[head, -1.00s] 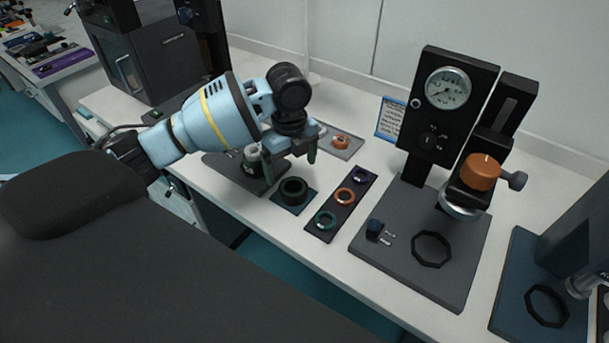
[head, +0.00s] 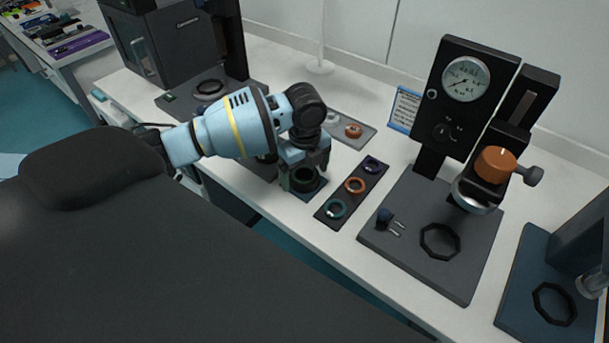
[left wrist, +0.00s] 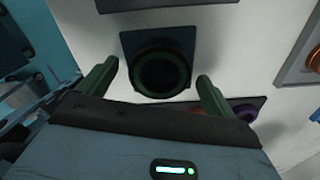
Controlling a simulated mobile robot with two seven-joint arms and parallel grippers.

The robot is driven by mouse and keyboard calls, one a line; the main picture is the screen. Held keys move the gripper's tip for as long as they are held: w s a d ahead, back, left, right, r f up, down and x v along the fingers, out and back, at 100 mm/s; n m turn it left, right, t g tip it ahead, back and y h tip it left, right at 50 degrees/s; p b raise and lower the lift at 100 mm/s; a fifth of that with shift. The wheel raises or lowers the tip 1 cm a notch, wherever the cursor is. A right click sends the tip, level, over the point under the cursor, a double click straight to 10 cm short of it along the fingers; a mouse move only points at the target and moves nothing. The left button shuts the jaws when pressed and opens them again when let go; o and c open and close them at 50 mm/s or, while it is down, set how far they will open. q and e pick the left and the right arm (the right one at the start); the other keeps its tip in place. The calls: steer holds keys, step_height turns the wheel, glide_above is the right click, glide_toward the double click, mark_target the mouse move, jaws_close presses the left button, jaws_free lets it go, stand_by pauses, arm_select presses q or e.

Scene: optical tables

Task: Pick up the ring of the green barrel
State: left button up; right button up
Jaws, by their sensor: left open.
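A short dark round barrel (head: 306,181) with a dark green ring stands on a small blue square pad (head: 318,190). In the left wrist view the barrel (left wrist: 146,82) shows from above, a green circle (left wrist: 181,72) around its dark opening, on the pad (left wrist: 128,42). My left gripper (head: 303,176) is over the barrel in the head view, partly hiding it. My right gripper is not in view.
A black strip (head: 329,221) with teal, orange and purple rings lies just right of the pad. Further right stands a press with a dial (head: 467,79) on a grey base. A grey tray (head: 345,122) with an orange piece lies behind. Dark machines stand at the back left.

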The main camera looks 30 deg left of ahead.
mark_target(305, 174)
arm_select(q)
steer(key=shift+f, duration=0.35)
steer(key=shift+c, duration=0.2)
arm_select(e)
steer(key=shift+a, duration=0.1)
arm_select(q)
steer(key=c, duration=1)
steer(key=shift+c, duration=0.2)
steer(key=shift+r, duration=0.15)
steer(key=shift+r, duration=0.55)
step_height(305, 174, up, 2)
steer(key=shift+r, duration=0.25)
steer(key=s+d, duration=0.1)
steer(key=s, duration=0.7)
steer(key=s+d+r+p, duration=0.1)
steer(key=s+d, duration=0.1)
steer(key=s, duration=0.5)
steer(key=shift+s+d, duration=0.3)
steer(key=shift+s, duration=0.05)
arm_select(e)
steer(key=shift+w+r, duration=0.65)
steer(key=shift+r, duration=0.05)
